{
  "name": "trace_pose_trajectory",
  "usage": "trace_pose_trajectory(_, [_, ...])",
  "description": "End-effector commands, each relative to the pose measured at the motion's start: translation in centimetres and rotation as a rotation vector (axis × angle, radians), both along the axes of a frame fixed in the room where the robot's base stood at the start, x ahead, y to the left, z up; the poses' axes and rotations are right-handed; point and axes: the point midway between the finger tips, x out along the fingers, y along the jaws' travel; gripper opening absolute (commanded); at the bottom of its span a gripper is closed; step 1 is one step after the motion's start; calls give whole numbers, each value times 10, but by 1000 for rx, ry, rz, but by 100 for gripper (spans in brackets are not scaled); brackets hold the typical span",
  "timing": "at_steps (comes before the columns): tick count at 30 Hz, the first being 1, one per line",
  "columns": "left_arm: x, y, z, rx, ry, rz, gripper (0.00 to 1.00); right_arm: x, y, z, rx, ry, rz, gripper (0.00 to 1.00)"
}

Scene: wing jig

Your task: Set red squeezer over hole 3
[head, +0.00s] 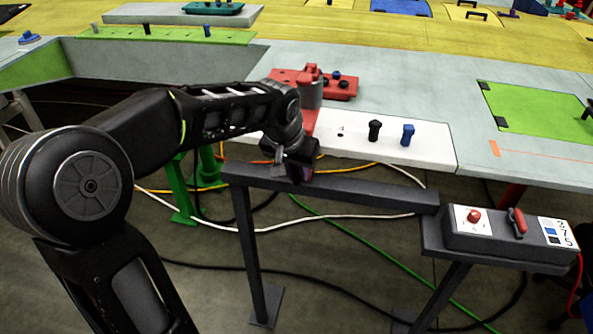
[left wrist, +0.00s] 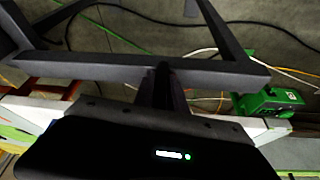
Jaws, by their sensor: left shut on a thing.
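The red squeezer (head: 310,122), with a grey cylinder on it, stands upright at the edge of the white strip (head: 435,152), right beside my left wrist. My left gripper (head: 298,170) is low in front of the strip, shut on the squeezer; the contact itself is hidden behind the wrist. In the left wrist view the dark fingers (left wrist: 165,85) show, but the squeezer cannot be made out. An open hole marked 4 (head: 340,135) lies just right of the squeezer. Hole 3 is not visible; the arm and squeezer cover that part of the strip. My right gripper is not in view.
A black peg (head: 374,131) and a blue peg (head: 408,134) stand in the strip to the right. A red tray (head: 343,92) with pegs lies behind the squeezer. A dark beam (head: 375,194) runs below the gripper. A control box (head: 495,240) stands right.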

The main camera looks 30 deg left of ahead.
Motion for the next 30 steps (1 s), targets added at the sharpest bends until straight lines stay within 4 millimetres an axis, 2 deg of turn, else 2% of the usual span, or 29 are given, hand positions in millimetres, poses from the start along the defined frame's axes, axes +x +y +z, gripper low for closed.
trace_pose_trajectory(3, [0,-1,0,-3,-1,1,23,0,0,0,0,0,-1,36])
trace_pose_trajectory(14, [-1,0,5,-1,-2,1,23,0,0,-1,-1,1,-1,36])
trace_pose_trajectory(27, [-25,-4,64,-2,-4,1,23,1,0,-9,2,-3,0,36])
trace_pose_trajectory(30, [-28,-5,70,-2,-2,1,23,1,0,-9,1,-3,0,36])
